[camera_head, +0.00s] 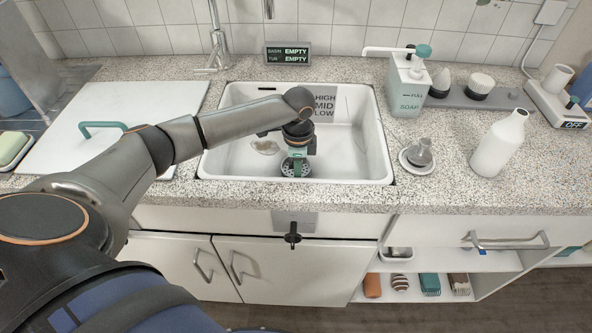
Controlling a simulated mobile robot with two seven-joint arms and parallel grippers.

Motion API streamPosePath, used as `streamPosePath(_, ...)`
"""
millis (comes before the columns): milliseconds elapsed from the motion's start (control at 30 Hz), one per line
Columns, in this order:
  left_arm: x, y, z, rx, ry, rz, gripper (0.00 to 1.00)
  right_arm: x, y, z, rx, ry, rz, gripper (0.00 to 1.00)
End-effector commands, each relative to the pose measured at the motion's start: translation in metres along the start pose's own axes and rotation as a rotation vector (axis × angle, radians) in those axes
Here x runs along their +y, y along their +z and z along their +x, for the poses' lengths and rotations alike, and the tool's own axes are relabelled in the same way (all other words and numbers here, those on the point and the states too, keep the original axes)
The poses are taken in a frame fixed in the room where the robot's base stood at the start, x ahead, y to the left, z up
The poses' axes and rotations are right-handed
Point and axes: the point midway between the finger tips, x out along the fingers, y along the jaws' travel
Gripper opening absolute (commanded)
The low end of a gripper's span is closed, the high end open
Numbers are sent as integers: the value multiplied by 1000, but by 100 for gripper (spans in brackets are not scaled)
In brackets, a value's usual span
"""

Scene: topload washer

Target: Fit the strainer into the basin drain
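The strainer (289,171), a dark disc with pale speckles or holes, is in the white basin (228,172), near the front wall and left of the middle. My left gripper (297,160) points down into the basin, directly over the strainer. Green parts between the gripper and the disc overlap in the view, so I cannot tell whether the fingers are closed on a handle. The drain opening does not show; the strainer and gripper may cover it. I cannot tell whether the strainer is seated or held above the floor. My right gripper is out of view.
A brownish patch (265,147) lies on the basin floor. A soap dispenser (407,88), a small stopper-like item on a saucer (418,157) and a white bottle (498,145) stand right of the basin. A white board (85,108) with a green handle lies left. A tap (218,45) stands behind.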

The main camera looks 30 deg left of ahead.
Motion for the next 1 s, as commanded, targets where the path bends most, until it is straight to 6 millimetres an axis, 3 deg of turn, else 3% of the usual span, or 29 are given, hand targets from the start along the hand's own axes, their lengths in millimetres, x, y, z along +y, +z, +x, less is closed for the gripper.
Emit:
streamPosePath(467,0,0,-3,1,0,0,0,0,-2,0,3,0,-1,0)
streamPosePath(1000,-1,-1,-92,3,-1,-1,0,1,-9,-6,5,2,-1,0)
